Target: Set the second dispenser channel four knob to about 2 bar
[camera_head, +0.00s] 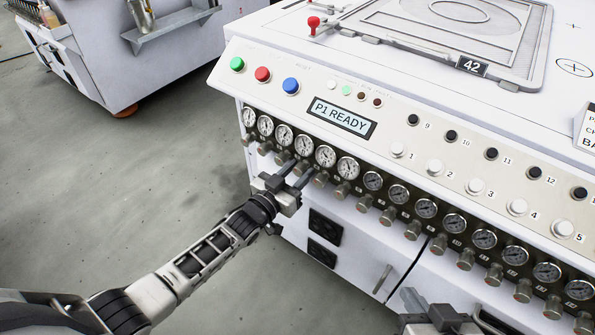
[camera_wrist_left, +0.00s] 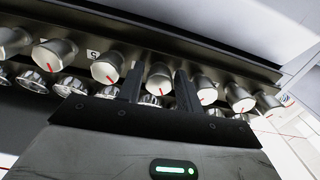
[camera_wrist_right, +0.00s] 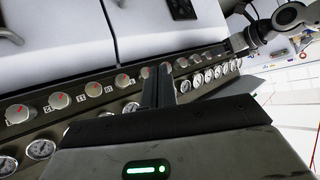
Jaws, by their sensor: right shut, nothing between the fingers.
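A row of silver knobs with red marks runs under the gauges on the machine's front. My left gripper (camera_head: 293,172) is at the left part of this row, below the white-faced gauges. In the left wrist view its two fingers (camera_wrist_left: 160,88) stand apart, one on each side of a knob (camera_wrist_left: 158,79). A knob beside a label "5" (camera_wrist_left: 105,69) is just left of it there. I cannot tell whether the fingers touch the knob. My right gripper (camera_head: 432,314) is low in the head view; in the right wrist view its fingers (camera_wrist_right: 158,86) are shut and empty.
The white-faced gauges (camera_head: 325,156) and dark-faced gauges (camera_head: 426,208) form one long row. A "P1 READY" display (camera_head: 341,116), colored buttons (camera_head: 290,86) and white buttons (camera_head: 476,187) sit on the sloping panel. Open grey floor (camera_head: 150,170) lies to the left.

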